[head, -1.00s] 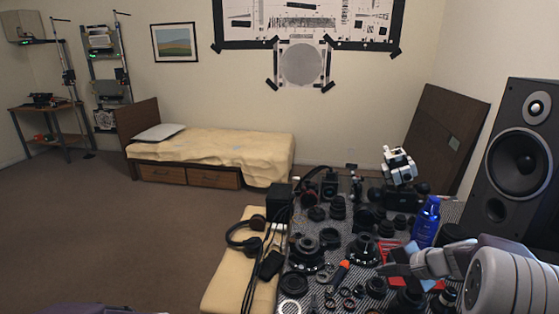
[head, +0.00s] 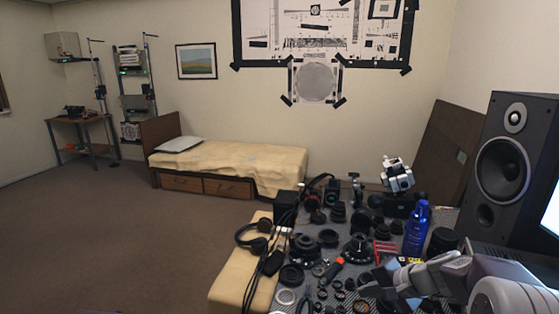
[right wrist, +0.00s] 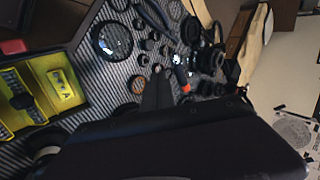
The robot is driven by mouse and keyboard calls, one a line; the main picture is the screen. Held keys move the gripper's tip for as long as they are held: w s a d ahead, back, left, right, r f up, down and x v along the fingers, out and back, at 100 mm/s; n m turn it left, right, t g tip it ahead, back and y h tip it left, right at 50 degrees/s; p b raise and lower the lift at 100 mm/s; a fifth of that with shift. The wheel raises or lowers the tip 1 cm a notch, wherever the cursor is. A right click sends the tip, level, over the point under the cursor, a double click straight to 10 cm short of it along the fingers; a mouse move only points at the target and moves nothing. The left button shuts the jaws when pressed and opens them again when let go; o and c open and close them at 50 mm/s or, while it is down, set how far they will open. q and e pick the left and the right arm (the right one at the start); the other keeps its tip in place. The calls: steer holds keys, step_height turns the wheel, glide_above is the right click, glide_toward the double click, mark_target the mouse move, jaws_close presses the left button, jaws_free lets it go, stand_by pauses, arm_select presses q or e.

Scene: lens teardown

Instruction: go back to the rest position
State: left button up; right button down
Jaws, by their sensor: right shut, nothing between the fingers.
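My right gripper (head: 372,281) reaches in from the lower right in the head view, over the front part of the table of lens parts. It is shut and empty. In the right wrist view my dark gripper (right wrist: 158,92) fills the lower middle, its tip over the striped mat (right wrist: 118,72). A tool with an orange grip (head: 334,270) lies on the table just left of the gripper. It also shows in the right wrist view (right wrist: 182,80). My left gripper is out of view.
Many lens parts crowd the table. A blue bottle (head: 416,230) stands near my right arm, with a large speaker (head: 502,165) behind at the right. A yellow case (right wrist: 60,90) shows in the wrist view. Open carpet (head: 100,235) lies left, a bed (head: 230,160) behind.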

steer(key=s+a+f+n+g, duration=0.4)
steer(key=s+a+f+n, duration=0.15)
steer(key=s+a, duration=0.45)
steer(key=s+d+f+n+g+h, duration=0.1)
steer(key=s+d+f+n+h, duration=0.1)
steer(key=s, duration=0.3)
steer(key=s+d+f+n+g+h, duration=0.1)
steer(key=s+d+f+n+h, duration=0.15)
steer(key=s, duration=0.35)
step_height(320, 180, up, 14)
steer(key=p, duration=1.4)
steer(key=shift+w+d+t, duration=0.25)
steer(key=shift+w+t, duration=0.05)
steer(key=shift+w, duration=0.1)
